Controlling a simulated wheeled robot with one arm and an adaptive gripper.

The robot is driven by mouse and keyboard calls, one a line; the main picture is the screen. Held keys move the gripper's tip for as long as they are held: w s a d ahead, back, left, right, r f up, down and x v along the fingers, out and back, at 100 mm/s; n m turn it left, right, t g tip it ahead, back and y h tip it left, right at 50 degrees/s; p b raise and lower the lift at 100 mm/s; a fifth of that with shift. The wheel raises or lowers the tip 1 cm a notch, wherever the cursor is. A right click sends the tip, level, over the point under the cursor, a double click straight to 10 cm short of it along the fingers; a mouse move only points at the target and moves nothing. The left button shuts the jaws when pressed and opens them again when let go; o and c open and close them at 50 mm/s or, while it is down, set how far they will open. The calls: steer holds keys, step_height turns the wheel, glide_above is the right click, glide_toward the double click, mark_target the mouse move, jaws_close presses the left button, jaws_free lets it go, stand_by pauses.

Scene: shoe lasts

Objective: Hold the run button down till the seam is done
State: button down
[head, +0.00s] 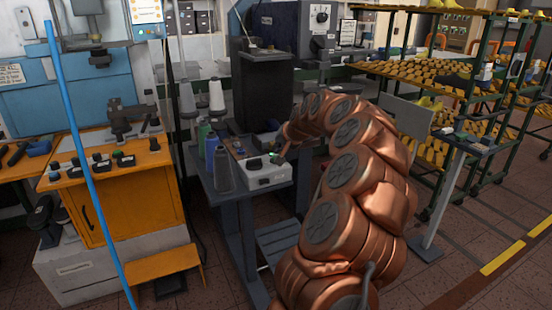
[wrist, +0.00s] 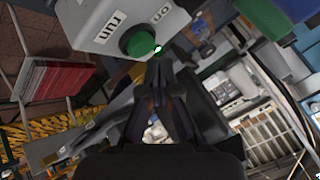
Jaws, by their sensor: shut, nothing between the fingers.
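A pale control box (head: 266,181) sits on the edge of the grey sewing table, in the middle of the head view. My gripper (wrist: 157,62) is shut and empty. Its fingertips are at the button's lower right edge in the wrist view. I cannot tell whether they touch or press it. In the head view my copper arm reaches in from the right and the fingertips are small beside the box. The seam cannot be made out.
A dark machine column (head: 263,88) rises behind the box. Bottles or spools (head: 211,152) stand close to the box's left, with white thread cones (head: 216,95) behind. An orange cabinet (head: 122,198) stands left, racks of yellow lasts (head: 415,75) right. Floor is open at lower right.

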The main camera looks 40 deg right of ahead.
steer(key=shift+f, duration=0.15)
steer(key=shift+f+b, duration=0.25)
steer(key=shift+b, duration=0.15)
